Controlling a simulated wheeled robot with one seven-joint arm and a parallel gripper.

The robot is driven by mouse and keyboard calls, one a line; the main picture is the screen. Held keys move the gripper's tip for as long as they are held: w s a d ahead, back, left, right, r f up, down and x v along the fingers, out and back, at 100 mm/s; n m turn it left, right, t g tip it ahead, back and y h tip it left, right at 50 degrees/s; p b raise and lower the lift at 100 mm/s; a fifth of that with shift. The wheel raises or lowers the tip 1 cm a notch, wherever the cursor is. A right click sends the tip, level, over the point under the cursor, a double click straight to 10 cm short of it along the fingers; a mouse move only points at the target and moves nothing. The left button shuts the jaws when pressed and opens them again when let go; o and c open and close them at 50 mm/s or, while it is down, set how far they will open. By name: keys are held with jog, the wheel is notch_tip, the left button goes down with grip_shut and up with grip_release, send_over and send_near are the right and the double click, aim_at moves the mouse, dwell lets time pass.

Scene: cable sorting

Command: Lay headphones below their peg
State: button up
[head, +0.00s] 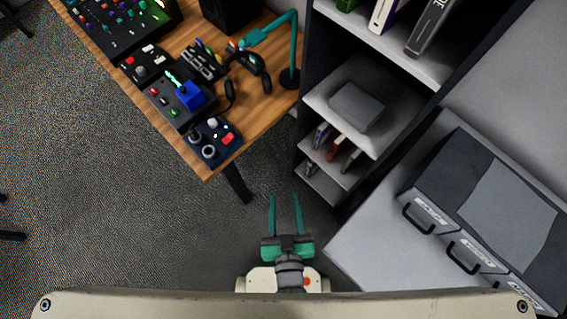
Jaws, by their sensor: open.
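Black headphones (266,83) appear to lie on the wooden desk (268,112), near its right end, beside the teal lamp. Their band curves toward the controllers, and part of the outline merges with dark items around it. No peg can be made out in the head view. My gripper (285,197) is at the lower middle, over the grey floor, with its two long teal fingers apart and nothing between them. It is well apart from the desk and the headphones.
A teal lamp (290,76) stands at the desk's right end. Control boxes (212,142) crowd the desk's front edge. A dark shelf unit (318,110) with books stands to the right. A grey surface (365,245) bears a drawer box (480,225). Carpet (110,210) is open at left.

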jog(key=s+r+m+h, duration=0.1)
jog(key=s+r, duration=0.3)
jog(key=s, duration=0.3)
jog(key=shift+a+r, duration=0.15)
jog(key=shift+r, duration=0.2)
jog(key=shift+s, duration=0.1)
dwell(0.7)
